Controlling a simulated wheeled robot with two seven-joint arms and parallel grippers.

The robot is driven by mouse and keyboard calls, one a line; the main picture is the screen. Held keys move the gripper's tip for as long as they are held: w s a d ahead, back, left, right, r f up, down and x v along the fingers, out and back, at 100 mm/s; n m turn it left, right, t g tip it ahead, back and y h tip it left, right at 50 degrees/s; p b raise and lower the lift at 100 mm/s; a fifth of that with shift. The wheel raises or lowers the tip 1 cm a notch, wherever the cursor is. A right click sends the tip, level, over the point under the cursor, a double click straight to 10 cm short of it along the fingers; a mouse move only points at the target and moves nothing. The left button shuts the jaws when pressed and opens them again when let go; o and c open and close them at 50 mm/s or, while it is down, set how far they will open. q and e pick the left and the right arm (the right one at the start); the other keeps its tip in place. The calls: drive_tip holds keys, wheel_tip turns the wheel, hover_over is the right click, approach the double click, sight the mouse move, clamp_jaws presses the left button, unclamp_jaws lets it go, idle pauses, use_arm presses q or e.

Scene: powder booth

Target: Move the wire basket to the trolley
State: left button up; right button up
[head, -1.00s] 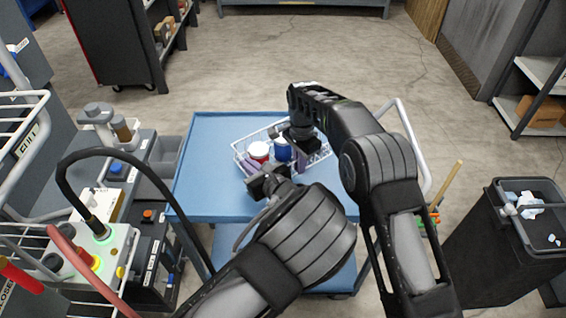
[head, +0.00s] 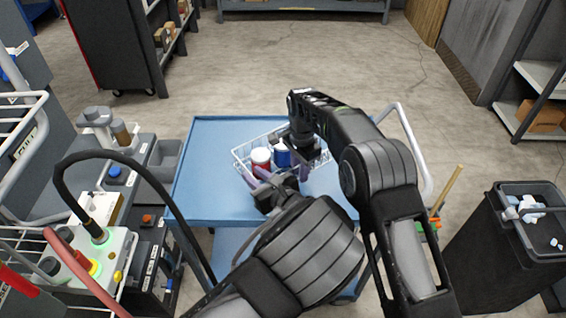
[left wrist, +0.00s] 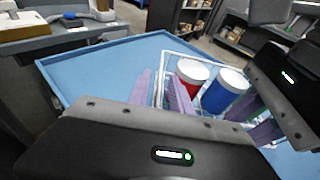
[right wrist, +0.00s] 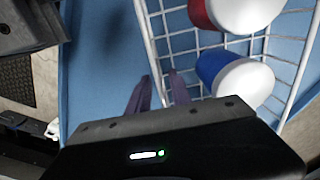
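The white wire basket (head: 240,156) is on the blue top of the trolley (head: 205,195); it also shows in the left wrist view (left wrist: 200,62) and right wrist view (right wrist: 190,38). It holds a red jar (head: 261,165) and a blue jar (head: 283,157), both with white lids. My left gripper (head: 257,177) is at the basket's near left end. Its purple fingers (left wrist: 160,82) are apart, on either side of the wire wall. My right gripper (head: 303,165) is at the right end, its fingers (right wrist: 158,78) also apart around the wall. My arms hide part of the basket.
The trolley's white handle (head: 408,140) rises at its right. A control panel (head: 95,245) with buttons and a black hose stands at left. A dark bin (head: 500,235) is at right. The trolley top left of the basket is clear.

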use_arm(q)
drive_tip(key=v, duration=0.4)
use_arm(e)
wheel_tip(320, 180, up, 12)
drive_tip(key=shift+r, duration=0.1)
idle(0.6)
use_arm(q)
drive_tip(key=shift+a, duration=0.1)
use_arm(e)
drive_tip(key=shift+d, duration=0.1)
